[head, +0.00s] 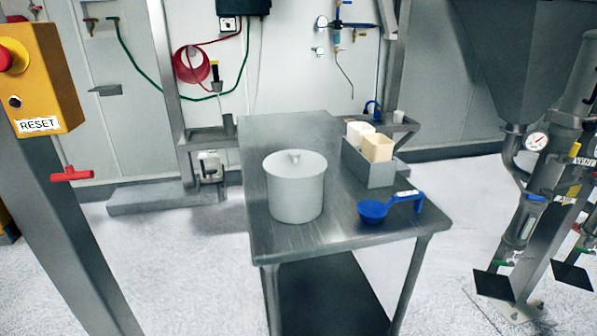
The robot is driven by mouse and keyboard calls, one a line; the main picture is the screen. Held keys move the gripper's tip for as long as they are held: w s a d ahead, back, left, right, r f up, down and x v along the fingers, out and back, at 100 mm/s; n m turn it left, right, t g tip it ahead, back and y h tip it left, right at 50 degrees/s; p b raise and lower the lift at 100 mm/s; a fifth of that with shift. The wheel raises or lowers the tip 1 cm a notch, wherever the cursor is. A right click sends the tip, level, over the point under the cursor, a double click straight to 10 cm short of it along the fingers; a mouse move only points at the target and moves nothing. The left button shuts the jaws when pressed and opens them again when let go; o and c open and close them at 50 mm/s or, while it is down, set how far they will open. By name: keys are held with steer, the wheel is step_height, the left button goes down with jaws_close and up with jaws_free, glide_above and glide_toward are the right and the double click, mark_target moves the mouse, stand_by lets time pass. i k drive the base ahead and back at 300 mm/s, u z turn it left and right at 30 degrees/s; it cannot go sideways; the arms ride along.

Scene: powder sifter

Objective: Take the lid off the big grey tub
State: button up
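The big grey tub (296,199) stands upright on a steel table, left of the table's middle and towards its front. Its lid (309,167) is on top and covers the opening. A small knob (294,156) rises from the middle of the lid. My gripper is not in the head view, so its state does not show.
A blue scoop (374,211) lies near the front right of the steel table (330,232). A grey box (367,170) holding pale containers (377,147) stands behind it. A yellow RESET box (40,75) on a post is at left. A steel hopper (520,60) is at right.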

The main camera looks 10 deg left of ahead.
mark_target(290, 164)
steer(key=z, duration=2.55)
steer(key=k, duration=1.2)
steer(key=u, duration=2.45)
steer(key=i, duration=0.35)
steer(key=z, duration=0.05)
